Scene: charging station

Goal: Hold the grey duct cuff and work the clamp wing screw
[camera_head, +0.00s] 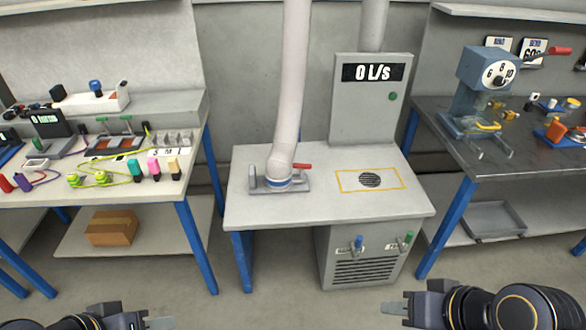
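A pale duct (293,80) hangs from above onto the middle bench. Its lower end bends into a cuff (279,171) with a blue band at the base. A red clamp wing screw (302,166) sticks out to the right of the cuff. The cuff stands in a grey bracket (258,186) on the benchtop. My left gripper (150,320) is low at the bottom left, partly cut off. My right gripper (396,309) is low at the bottom right. Both are in front of the bench, well away from the cuff, with nothing visible held. Their finger gaps are unclear.
A grey cabinet panel (350,115) reading 0 L/s stands behind the bench. A round grille (370,180) lies inside a yellow outline. Blue and green valve handles (359,242) are on the front. Side benches (170,190) hold clutter. The benchtop's front edge is clear.

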